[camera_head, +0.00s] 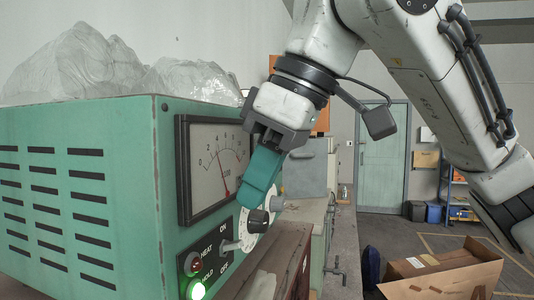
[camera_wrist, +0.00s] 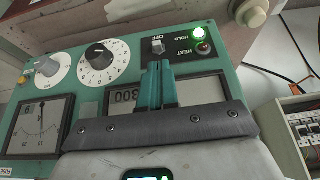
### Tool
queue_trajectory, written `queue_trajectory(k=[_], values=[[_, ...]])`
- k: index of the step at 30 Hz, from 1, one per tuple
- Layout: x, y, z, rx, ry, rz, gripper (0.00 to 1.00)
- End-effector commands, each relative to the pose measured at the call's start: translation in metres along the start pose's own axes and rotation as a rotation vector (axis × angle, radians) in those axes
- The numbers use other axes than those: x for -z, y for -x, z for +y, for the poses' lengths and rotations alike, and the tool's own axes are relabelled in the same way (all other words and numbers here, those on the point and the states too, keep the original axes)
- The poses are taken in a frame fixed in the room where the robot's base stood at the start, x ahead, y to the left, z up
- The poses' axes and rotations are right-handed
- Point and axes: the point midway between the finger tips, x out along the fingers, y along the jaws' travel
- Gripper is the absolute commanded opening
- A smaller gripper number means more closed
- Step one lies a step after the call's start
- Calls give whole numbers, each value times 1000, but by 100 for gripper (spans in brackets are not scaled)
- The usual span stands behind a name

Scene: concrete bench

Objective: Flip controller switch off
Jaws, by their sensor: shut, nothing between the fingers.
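The controller (camera_head: 90,170) is a green box with slotted side vents at the left of the head view. Its switch (camera_head: 230,245) is a small grey toggle between the ON and OFF labels. The lever sticks out from the panel; I cannot tell which label it leans to. The green HOLD lamp (camera_head: 196,290) is lit, and the red HEAT lamp (camera_head: 193,264) looks dim. My gripper (camera_head: 248,197) is shut and empty, with teal fingers in front of the panel. In the wrist view, the fingertips (camera_wrist: 158,66) appear just below the switch (camera_wrist: 157,47); contact is unclear.
A dial gauge (camera_head: 213,165) and a black knob (camera_head: 258,221) share the panel. Clear plastic sheeting (camera_head: 95,65) covers the controller's top. A cardboard box (camera_head: 440,272) stands at lower right.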

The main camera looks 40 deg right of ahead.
Motion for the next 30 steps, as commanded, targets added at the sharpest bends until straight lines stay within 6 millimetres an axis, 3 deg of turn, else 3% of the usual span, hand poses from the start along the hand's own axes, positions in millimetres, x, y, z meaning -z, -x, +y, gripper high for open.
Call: queue_trajectory(k=[9, 30], values=[[0, -40, 0, 0, -1, 0, 0], [6, -54, 7, 3, -2, 77, 0]])
